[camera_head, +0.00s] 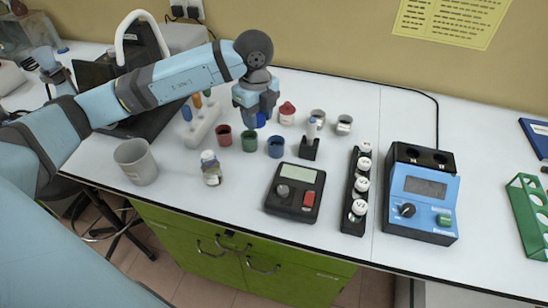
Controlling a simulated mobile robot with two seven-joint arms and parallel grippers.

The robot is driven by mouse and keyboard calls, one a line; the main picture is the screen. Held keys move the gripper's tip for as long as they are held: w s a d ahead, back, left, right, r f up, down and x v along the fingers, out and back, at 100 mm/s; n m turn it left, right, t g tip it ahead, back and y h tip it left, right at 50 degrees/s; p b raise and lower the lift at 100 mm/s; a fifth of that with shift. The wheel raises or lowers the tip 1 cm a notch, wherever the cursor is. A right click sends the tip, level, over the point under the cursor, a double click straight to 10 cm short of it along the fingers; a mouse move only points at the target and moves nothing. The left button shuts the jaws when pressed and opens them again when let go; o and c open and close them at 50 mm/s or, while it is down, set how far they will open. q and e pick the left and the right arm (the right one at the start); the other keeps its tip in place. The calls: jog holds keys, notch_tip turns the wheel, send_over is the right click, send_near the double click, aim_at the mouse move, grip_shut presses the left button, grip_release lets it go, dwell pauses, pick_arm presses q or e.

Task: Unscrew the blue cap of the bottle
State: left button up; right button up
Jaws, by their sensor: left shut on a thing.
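My left gripper (259,113) comes in from the upper left and points down above the table, behind the small coloured cups. It is shut on a small dark blue thing (261,119) that looks like the blue cap; the fingers partly hide it. A small bottle (211,170) with a pale top and a label stands upright on the table, to the left of and nearer than the gripper, apart from it. No blue cap shows on this bottle. My right gripper is not in view.
Red (223,136), green (250,140) and blue (276,147) cups stand below the gripper. A grey beaker (136,162) is at left, a white rack (202,124) behind. A black scale (295,192), vial rack (347,212) and blue instrument (424,199) stand right.

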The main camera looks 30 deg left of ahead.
aim_at(260, 165)
pick_arm(q)
notch_tip(260, 165, down, 15)
jog(key=shift+r, duration=0.15)
jog(key=shift+f, duration=0.4)
jog(key=shift+f, duration=0.15)
jog(key=o, duration=0.7)
jog(key=shift+o, duration=0.2)
